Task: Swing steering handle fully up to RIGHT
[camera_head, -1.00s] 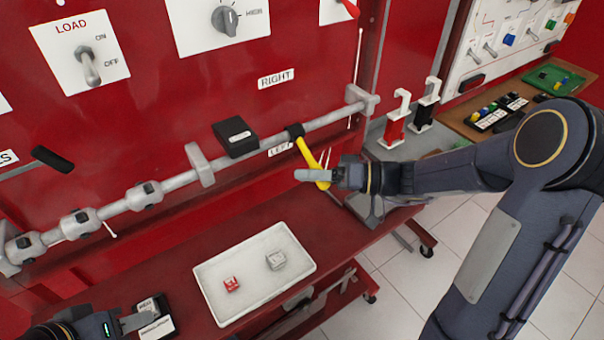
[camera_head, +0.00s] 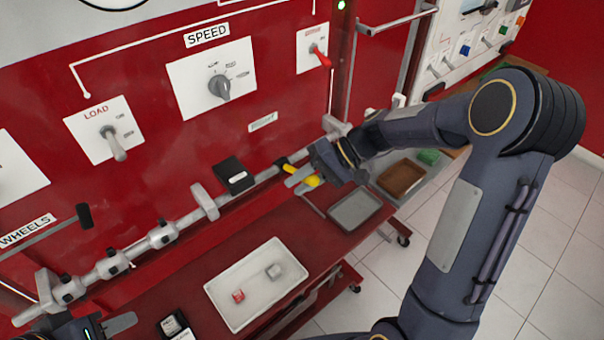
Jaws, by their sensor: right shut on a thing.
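The yellow steering handle (camera_head: 313,181) is on a grey rod (camera_head: 264,176) along the red panel. It sticks out from the rod toward the lower right. My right gripper (camera_head: 303,183) is shut on it near its outer end, and the gripper and wrist hide part of it. The small white label (camera_head: 263,122) above the rod is the RIGHT label, blurred here; the handle is below it. The LEFT label is hidden. My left gripper (camera_head: 122,323) is at the bottom left edge, apart from the handle; only part of it shows.
A white tray (camera_head: 222,288) with a red block and a grey block lies on the red bench. A black box (camera_head: 235,175) sits by the rod. SPEED and LOAD switches are above.

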